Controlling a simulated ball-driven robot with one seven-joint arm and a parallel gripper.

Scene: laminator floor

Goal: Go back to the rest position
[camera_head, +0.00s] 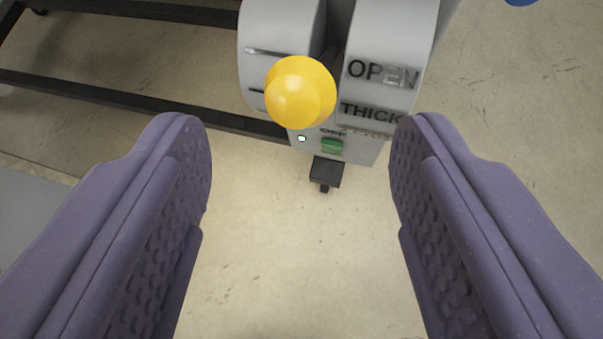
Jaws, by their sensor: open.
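My gripper (302,130) is open, with its two purple padded fingers at the left and right of the view. Nothing is between the fingers but a view of the floor and the machine beyond. A yellow ball-shaped knob (300,92) shows ahead, near the top middle, in front of a grey machine housing (385,45) marked "OPEN" and "THICK". The knob appears apart from both fingers. Its stem is hidden behind it.
Dark frame bars (130,102) run at the upper left. A grey flat surface (35,205) lies at the left edge. Bare floor (300,270) shows below.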

